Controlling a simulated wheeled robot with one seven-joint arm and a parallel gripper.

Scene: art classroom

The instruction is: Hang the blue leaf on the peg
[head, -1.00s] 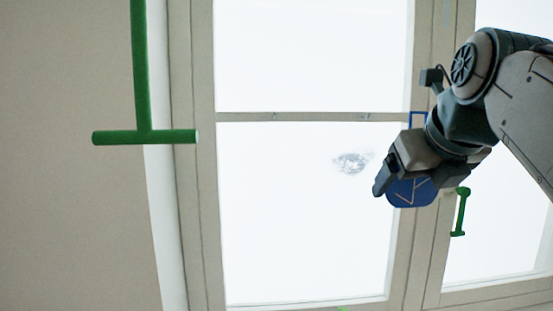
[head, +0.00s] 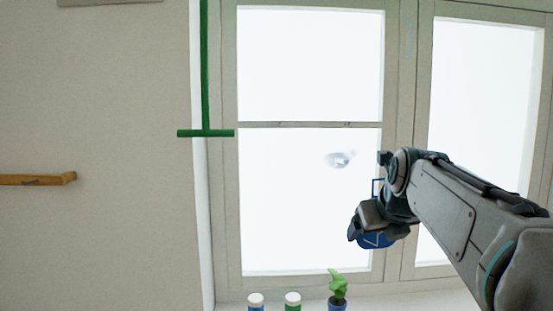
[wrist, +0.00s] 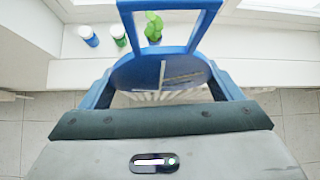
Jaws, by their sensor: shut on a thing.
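The blue leaf (head: 375,241) is a rounded flat blue piece with pale vein lines and a square blue loop above it. My gripper (head: 357,231) is shut on it and holds it in front of the window. In the wrist view the leaf (wrist: 134,74) sits between the fingers of my gripper (wrist: 160,82), with its open loop (wrist: 124,5) pointing up the picture. The green peg (head: 206,133) is a horizontal bar at the foot of a vertical green post, left of and higher than the leaf in the head view. The leaf and peg are clearly apart.
A bright window (head: 310,65) fills the background. On the sill (head: 375,302) stand a blue jar (head: 256,308), a green jar (head: 293,307) and a potted plant (head: 338,287). A wooden ledge (head: 40,180) is on the left wall. Open space lies between leaf and peg.

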